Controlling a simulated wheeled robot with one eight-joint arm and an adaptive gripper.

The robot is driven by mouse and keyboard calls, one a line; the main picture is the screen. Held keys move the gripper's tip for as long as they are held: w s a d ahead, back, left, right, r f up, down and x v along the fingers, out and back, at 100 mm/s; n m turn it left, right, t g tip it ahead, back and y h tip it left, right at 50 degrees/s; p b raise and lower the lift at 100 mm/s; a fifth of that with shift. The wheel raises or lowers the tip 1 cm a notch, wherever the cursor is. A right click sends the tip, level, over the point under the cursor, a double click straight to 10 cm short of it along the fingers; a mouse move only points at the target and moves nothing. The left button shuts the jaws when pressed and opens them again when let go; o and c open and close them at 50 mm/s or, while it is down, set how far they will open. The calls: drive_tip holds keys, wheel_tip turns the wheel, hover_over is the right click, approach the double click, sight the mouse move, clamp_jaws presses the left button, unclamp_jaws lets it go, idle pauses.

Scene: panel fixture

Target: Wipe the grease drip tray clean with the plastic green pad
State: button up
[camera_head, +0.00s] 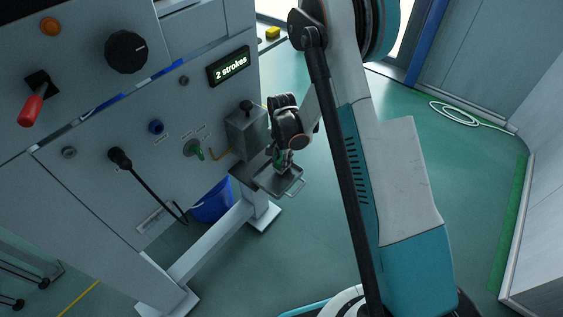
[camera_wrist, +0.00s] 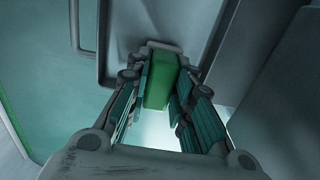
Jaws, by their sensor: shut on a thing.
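My gripper (camera_head: 282,160) is over the grease drip tray (camera_head: 292,182), a grey metal tray with a handle at its right end. In the wrist view my gripper (camera_wrist: 160,85) is shut on the green pad (camera_wrist: 160,82), a green block held between the two fingers. The pad shows as a small bit of green in the head view (camera_head: 283,168). The drip tray (camera_wrist: 120,25) lies beyond the pad in the wrist view. I cannot tell whether the pad touches the tray floor. The gripper and pad hide part of the tray.
A grey box with a lever (camera_head: 247,130) stands on the panel (camera_head: 100,130) beside the tray. The display (camera_head: 229,66) reads "2 strokes". A blue bucket (camera_head: 212,203) stands below. A long black lever (camera_head: 145,180) juts from the panel. The floor to the right is open.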

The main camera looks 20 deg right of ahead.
drive_tip(key=shift+r+p, duration=1.5)
drive_tip(key=shift+r, duration=1.8)
drive_tip(key=s+d+r+n, duration=0.2)
drive_tip(key=s+r+n, duration=0.6)
drive_tip(key=r+n, duration=0.2)
drive_tip(key=shift+s+n, duration=0.15)
drive_tip(key=shift+n, duration=0.25)
drive_tip(key=shift+d, duration=0.1)
drive_tip(key=w+f+m, duration=0.5)
drive_tip(key=f+m, duration=0.4)
drive_tip(key=m, duration=0.1)
drive_tip(key=shift+w+m, duration=0.25)
drive_tip(key=shift+m, duration=0.15)
